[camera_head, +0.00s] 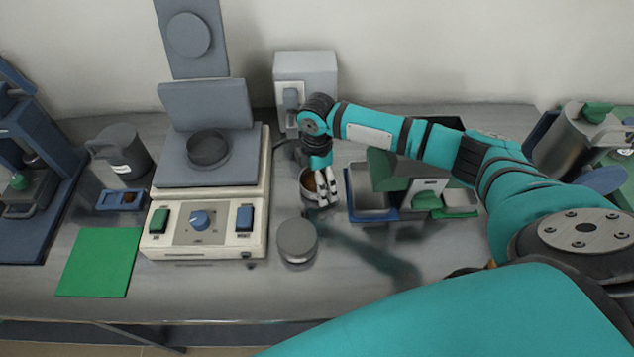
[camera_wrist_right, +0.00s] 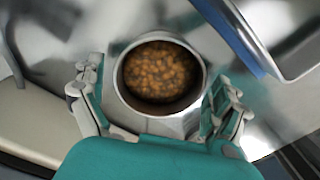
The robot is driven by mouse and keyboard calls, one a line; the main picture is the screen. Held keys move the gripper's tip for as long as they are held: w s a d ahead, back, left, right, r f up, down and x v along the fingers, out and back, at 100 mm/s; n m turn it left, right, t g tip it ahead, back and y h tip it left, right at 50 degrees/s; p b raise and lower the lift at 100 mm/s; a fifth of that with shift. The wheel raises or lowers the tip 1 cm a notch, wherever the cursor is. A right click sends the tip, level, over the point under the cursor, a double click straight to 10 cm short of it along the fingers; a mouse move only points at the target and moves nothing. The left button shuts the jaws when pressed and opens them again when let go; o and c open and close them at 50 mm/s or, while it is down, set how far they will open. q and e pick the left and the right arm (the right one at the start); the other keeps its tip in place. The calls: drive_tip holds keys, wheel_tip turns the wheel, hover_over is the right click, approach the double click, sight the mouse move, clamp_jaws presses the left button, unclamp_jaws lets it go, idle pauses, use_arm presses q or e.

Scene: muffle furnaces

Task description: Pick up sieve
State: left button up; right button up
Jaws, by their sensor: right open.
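A round, open metal vessel (camera_head: 304,194), apparently the sieve, stands on the grey bench, right of the white-and-grey machine. In the right wrist view the vessel (camera_wrist_right: 186,106) is upright and holds many small brown pieces (camera_wrist_right: 158,72). My right gripper (camera_head: 325,187) is at the vessel from above. In the wrist view its open fingers (camera_wrist_right: 160,98) stand on either side of the vessel's near part, with gaps to both sides. The fingers partly hide the vessel in the head view. No mesh is visible in it. My left gripper is out of view.
A round grey lidded piece (camera_head: 297,238) stands in front of the vessel. The white-and-grey machine (camera_head: 205,205) is close on the left. A blue-edged metal tray (camera_head: 372,188) is close on the right. A grey box (camera_head: 305,70) stands behind.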

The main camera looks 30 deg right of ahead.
drive_tip(key=c, duration=1.1)
